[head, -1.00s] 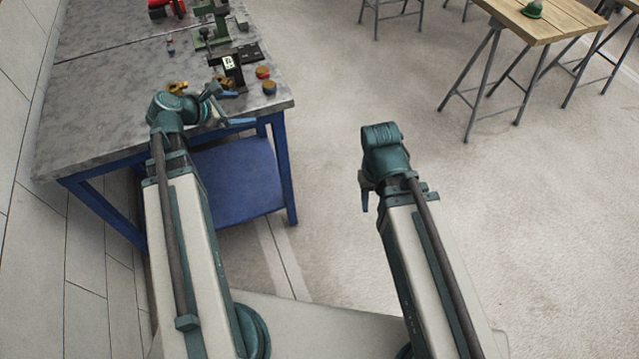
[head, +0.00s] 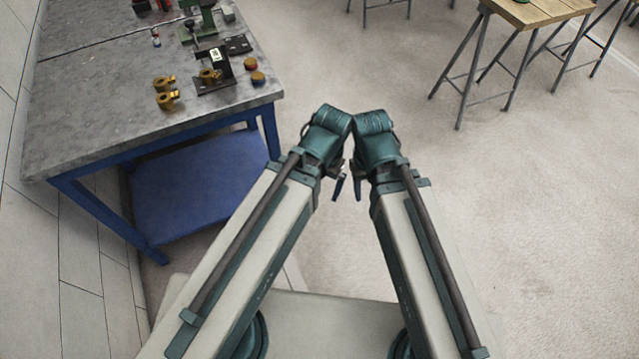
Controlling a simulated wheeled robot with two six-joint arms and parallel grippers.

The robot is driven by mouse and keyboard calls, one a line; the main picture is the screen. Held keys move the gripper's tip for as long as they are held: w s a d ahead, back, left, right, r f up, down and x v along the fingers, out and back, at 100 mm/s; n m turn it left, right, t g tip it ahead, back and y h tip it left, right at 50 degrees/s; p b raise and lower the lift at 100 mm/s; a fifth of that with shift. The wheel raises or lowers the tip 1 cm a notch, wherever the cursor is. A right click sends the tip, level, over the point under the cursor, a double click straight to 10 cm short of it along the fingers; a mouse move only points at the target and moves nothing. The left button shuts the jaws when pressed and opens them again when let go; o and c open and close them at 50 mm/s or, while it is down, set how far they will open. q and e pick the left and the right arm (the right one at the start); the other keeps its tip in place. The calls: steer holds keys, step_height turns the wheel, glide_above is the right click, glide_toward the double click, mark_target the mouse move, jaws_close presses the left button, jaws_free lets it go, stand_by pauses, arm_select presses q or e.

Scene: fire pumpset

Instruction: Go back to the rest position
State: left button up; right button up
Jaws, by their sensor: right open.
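My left arm comes in from the left and my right arm from the right. Their green wrists lean together and nearly touch in the middle of the view. Below the wrists, my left gripper (head: 338,186) shows only as a small dark blue finger, and I cannot tell whether it is open. My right gripper (head: 357,187) is beside it, open, with little more than one finger showing. I see nothing held in the visible part of either gripper. Both are over the floor, right of the workbench (head: 95,125) and clear of it.
Brass parts (head: 166,98) lie on the workbench beside a black fixture (head: 213,70) holding another brass part. A wooden trestle table (head: 540,10) stands far right. The floor between is open.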

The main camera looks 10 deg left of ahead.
steer(key=shift+r, duration=0.15)
step_height(320, 180, up, 6)
steer(key=p, duration=0.6)
steer(key=shift+r+p, duration=0.2)
steer(key=shift+p, duration=0.15)
